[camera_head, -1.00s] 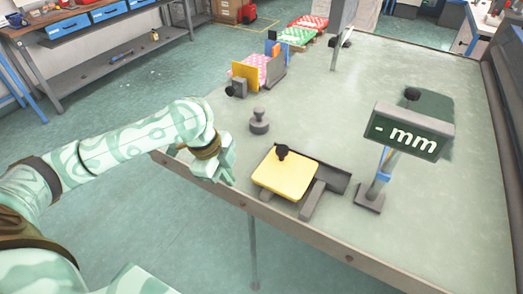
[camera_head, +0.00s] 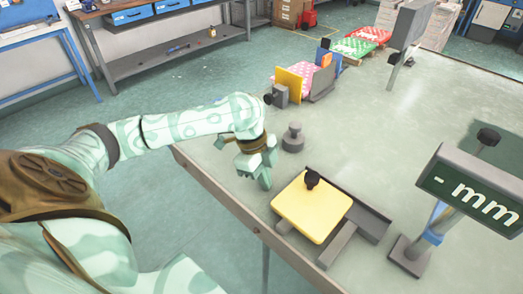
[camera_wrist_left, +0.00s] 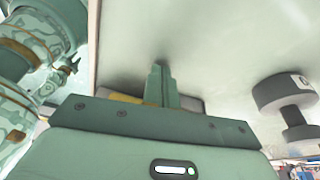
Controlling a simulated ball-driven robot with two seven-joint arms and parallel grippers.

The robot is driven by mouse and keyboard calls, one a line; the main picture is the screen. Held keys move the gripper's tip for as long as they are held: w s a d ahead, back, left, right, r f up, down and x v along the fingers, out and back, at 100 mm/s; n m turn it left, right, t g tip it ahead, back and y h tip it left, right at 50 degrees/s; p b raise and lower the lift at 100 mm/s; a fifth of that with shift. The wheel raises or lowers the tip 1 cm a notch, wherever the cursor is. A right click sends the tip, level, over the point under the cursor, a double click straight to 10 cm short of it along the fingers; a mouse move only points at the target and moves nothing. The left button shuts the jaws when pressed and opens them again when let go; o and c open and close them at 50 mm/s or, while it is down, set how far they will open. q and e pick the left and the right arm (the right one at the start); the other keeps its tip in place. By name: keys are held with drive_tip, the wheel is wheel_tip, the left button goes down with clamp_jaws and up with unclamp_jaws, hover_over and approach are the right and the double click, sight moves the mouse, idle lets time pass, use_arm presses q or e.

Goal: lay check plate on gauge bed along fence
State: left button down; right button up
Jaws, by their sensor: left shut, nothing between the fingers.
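The check plate (camera_head: 312,207) is a yellow square with a black knob (camera_head: 312,179). It lies over the dark grey gauge bed (camera_head: 373,222), its far right side beside and roughly parallel to the raised fence (camera_head: 345,197). I cannot tell whether they touch. My left gripper (camera_head: 265,184) is shut and empty, just left of the plate and apart from its knob. In the left wrist view the closed fingers (camera_wrist_left: 162,80) hide most of the plate, leaving a yellow sliver (camera_wrist_left: 125,98). My right gripper (camera_wrist_left: 62,78) appears small at the left there; its jaws are unclear.
A grey knobbed weight (camera_head: 292,138) stands behind my left gripper. A display on a post, reading "- mm" (camera_head: 475,195), stands right of the bed. The table's middle right is clear.

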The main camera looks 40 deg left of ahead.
sight(288, 188)
use_arm(q)
drive_tip(key=d, duration=0.3)
drive_tip(key=shift+w+d+r, duration=0.2)
drive_tip(key=shift+w+d, duration=0.05)
drive_tip(key=shift+w, duration=0.05)
drive_tip(key=shift+d, duration=0.15)
use_arm(e)
drive_tip(key=shift+s+d+f, duration=0.15)
drive_tip(key=shift+s+d, duration=0.05)
drive_tip(key=shift+s, duration=0.15)
